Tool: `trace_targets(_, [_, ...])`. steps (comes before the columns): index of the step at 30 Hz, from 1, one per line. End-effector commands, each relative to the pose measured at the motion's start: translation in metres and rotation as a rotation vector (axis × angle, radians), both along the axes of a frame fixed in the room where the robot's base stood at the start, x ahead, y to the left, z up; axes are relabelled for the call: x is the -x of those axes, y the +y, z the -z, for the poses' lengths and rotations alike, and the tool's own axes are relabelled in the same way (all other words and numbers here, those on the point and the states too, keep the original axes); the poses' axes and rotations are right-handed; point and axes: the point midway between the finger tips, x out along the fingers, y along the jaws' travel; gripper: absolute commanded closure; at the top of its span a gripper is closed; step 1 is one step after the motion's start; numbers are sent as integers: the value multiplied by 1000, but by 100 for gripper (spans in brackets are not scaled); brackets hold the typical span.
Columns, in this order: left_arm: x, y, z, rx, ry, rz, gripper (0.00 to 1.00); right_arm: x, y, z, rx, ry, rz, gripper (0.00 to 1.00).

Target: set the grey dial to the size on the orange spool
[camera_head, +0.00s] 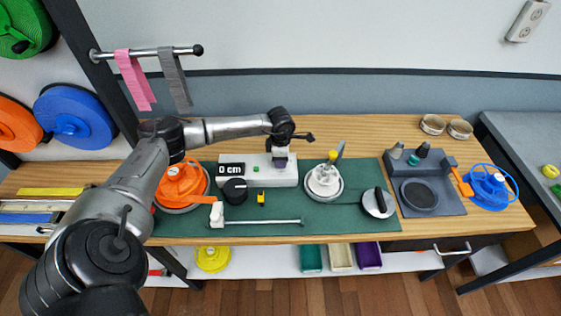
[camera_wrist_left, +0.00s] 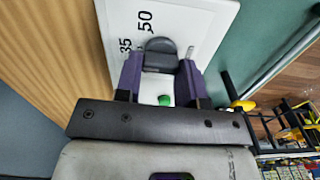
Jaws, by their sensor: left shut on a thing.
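A white box (camera_head: 260,175) stands on the green mat, with a black display reading "0 cm" and a small green button (camera_head: 255,169). The grey dial (camera_wrist_left: 160,52) sits on its white panel in the left wrist view, near printed "35" and "50". My left gripper (camera_head: 281,160) is over the right part of the box; in the wrist view its purple fingers are shut on the dial. Its arm hides part of the box's surroundings. The orange spool (camera_head: 180,184) lies left of the box on a round grey base; no size on it is readable. My right gripper is not in view.
A black knob (camera_head: 235,191) and a metal rod (camera_head: 262,222) with a white end lie in front of the box. A white round stand (camera_head: 323,182) is to its right. More spools, orange (camera_head: 15,126) and blue (camera_head: 72,117), hang at left.

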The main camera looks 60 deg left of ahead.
Motion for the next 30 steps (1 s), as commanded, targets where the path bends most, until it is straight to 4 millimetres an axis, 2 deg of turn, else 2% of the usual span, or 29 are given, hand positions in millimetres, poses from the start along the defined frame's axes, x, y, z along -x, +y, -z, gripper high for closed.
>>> trace_targets(12, [-2,1,1,-1,-2,394,88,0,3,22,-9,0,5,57])
trace_targets(30, [-4,2,0,0,-1,878,88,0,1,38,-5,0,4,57])
